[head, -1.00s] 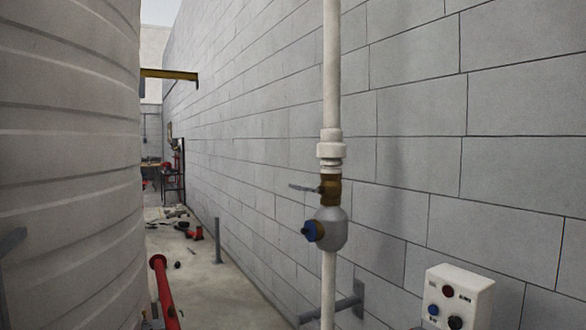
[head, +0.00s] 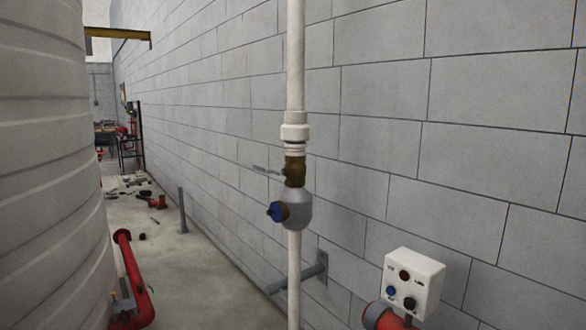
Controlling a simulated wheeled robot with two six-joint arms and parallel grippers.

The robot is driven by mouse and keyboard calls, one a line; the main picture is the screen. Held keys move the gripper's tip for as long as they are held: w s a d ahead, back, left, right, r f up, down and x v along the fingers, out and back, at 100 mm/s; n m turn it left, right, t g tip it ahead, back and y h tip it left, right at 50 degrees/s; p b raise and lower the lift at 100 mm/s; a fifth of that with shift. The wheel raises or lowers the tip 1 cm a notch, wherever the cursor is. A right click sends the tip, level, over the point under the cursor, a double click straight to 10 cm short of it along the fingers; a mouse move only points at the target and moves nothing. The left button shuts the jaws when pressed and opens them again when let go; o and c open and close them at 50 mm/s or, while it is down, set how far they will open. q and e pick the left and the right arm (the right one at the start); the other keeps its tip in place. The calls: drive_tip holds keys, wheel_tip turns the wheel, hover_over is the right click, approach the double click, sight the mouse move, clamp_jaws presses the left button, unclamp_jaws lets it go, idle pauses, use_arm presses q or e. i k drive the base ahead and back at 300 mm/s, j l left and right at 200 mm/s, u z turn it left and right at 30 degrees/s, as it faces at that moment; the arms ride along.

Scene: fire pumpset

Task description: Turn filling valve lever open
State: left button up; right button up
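The filling valve is a brass body (head: 294,172) on a white vertical pipe (head: 295,60). Its grey lever (head: 266,170) sticks out to the left, roughly level and across the pipe. Below it is a grey rounded fitting (head: 298,209) with a blue round part (head: 277,212) on its left side. Neither of my grippers shows in the head view, and nothing touches the lever.
A large ribbed grey tank (head: 50,180) fills the left side. Red piping (head: 130,285) lies at its foot. A white control box (head: 413,283) stands at the lower right. A grey bracket (head: 300,276) holds the pipe to the block wall. A grey post (head: 183,210) stands in the floor passage.

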sight(255, 167)
drive_tip(key=z, duration=0.45)
drive_tip(key=j+z, duration=0.1)
drive_tip(key=z, duration=0.4)
drive_tip(key=j+z, duration=0.1)
drive_tip(key=z, duration=0.85)
drive_tip(key=j+z, duration=0.15)
drive_tip(key=z, duration=0.75)
drive_tip(key=j+z, duration=0.1)
drive_tip(key=z, duration=0.85)
drive_tip(key=k+j+z, duration=0.1)
drive_tip(key=z, duration=0.3)
drive_tip(key=k+z, duration=0.2)
drive_tip(key=z, duration=0.15)
drive_tip(key=k+z, duration=0.4)
drive_tip(key=k, duration=0.25)
drive_tip(key=k+z, duration=0.25)
drive_tip(key=k, duration=0.5)
drive_tip(key=k+l+z, duration=0.1)
drive_tip(key=k+z, duration=0.15)
drive_tip(key=k, duration=0.55)
drive_tip(key=k+j+z, duration=0.15)
drive_tip(key=k, duration=1.95)
drive_tip(key=k+l+u, duration=0.15)
drive_tip(key=k+u, duration=0.15)
drive_tip(key=k, duration=0.3)
drive_tip(key=k+u, duration=0.3)
drive_tip(key=k, duration=0.35)
drive_tip(key=k+j+u, duration=0.3)
drive_tip(key=k, duration=0.3)
drive_tip(key=l, duration=0.1)
